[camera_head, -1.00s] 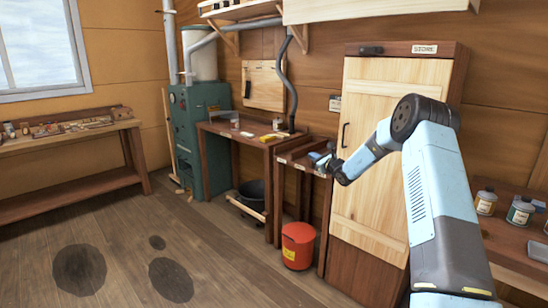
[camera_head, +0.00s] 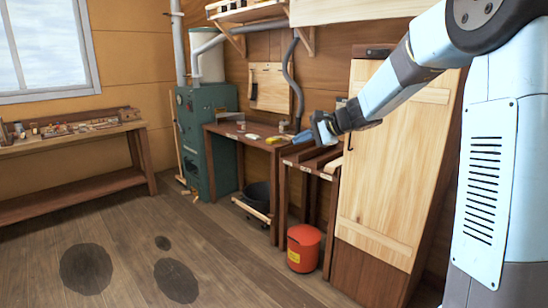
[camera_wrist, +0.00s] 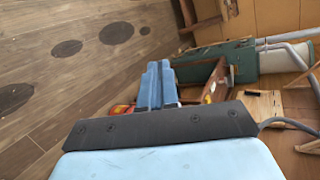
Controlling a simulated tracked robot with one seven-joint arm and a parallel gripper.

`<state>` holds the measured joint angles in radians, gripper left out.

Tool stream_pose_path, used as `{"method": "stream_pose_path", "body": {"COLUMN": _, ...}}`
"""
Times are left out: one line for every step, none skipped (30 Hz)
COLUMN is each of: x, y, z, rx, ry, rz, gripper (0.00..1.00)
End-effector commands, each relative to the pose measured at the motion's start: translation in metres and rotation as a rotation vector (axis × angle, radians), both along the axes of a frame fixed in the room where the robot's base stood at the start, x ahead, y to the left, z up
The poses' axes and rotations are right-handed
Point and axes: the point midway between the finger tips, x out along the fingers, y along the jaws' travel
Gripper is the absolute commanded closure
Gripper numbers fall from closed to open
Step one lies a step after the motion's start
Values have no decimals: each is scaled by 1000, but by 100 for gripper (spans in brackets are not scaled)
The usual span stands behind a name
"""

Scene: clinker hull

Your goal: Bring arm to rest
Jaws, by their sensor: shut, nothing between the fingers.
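My arm comes in from the right side of the head view and is bent at a large dark joint near the top right. Its forearm slopes down to the left. My gripper (camera_head: 303,137) is at its end, above the narrow slotted bench (camera_head: 312,160) and left of the wooden cupboard door (camera_head: 395,160). In the wrist view my gripper's blue fingers (camera_wrist: 158,82) lie side by side, shut and empty. No object is held.
A red bin (camera_head: 303,247) stands on the floor below the slotted bench. A green machine (camera_head: 210,140) and a workbench (camera_head: 222,130) stand behind. Another bench (camera_head: 70,146) runs along the left wall. The plank floor (camera_head: 130,230) at left is open.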

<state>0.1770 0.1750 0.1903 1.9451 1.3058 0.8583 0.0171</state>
Motion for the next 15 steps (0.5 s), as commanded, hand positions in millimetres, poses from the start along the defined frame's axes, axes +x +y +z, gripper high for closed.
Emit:
{"method": "stream_pose_path", "body": {"x": -18, "y": 1, "z": 6, "rx": -46, "ry": -18, "rz": 26, "gripper": 100}}
{"method": "stream_pose_path", "body": {"x": -28, "y": 0, "z": 8, "rx": -77, "ry": -26, "rz": 43, "gripper": 100}}
{"method": "stream_pose_path", "body": {"x": -42, "y": -1, "z": 10, "rx": -115, "ry": -39, "rz": 63, "gripper": 100}}
{"method": "stream_pose_path", "body": {"x": -52, "y": -2, "z": 11, "rx": -145, "ry": -46, "rz": 77, "gripper": 100}}
{"method": "stream_pose_path", "body": {"x": -61, "y": -4, "z": 12, "rx": -174, "ry": -55, "rz": 93, "gripper": 100}}
{"method": "stream_pose_path", "body": {"x": -75, "y": -5, "z": 14, "rx": -214, "ry": -66, "rz": 113, "gripper": 100}}
{"method": "stream_pose_path", "body": {"x": -85, "y": -7, "z": 15, "rx": -243, "ry": -75, "rz": 128, "gripper": 100}}
{"method": "stream_pose_path", "body": {"x": -95, "y": -8, "z": 16, "rx": -273, "ry": -83, "rz": 142, "gripper": 100}}
{"method": "stream_pose_path", "body": {"x": -108, "y": -11, "z": 16, "rx": -311, "ry": -93, "rz": 160, "gripper": 100}}
{"method": "stream_pose_path", "body": {"x": -118, "y": -14, "z": 17, "rx": -341, "ry": -102, "rz": 174, "gripper": 100}}
{"method": "stream_pose_path", "body": {"x": -128, "y": -16, "z": 17, "rx": -370, "ry": -109, "rz": 187, "gripper": 100}}
{"method": "stream_pose_path", "body": {"x": -140, "y": -20, "z": 18, "rx": -409, "ry": -119, "rz": 205, "gripper": 100}}
{"method": "stream_pose_path", "body": {"x": -150, "y": -22, "z": 18, "rx": -438, "ry": -127, "rz": 218, "gripper": 100}}
{"method": "stream_pose_path", "body": {"x": -160, "y": -25, "z": 18, "rx": -467, "ry": -135, "rz": 231, "gripper": 100}}
{"method": "stream_pose_path", "body": {"x": -172, "y": -29, "z": 18, "rx": -506, "ry": -145, "rz": 248, "gripper": 100}}
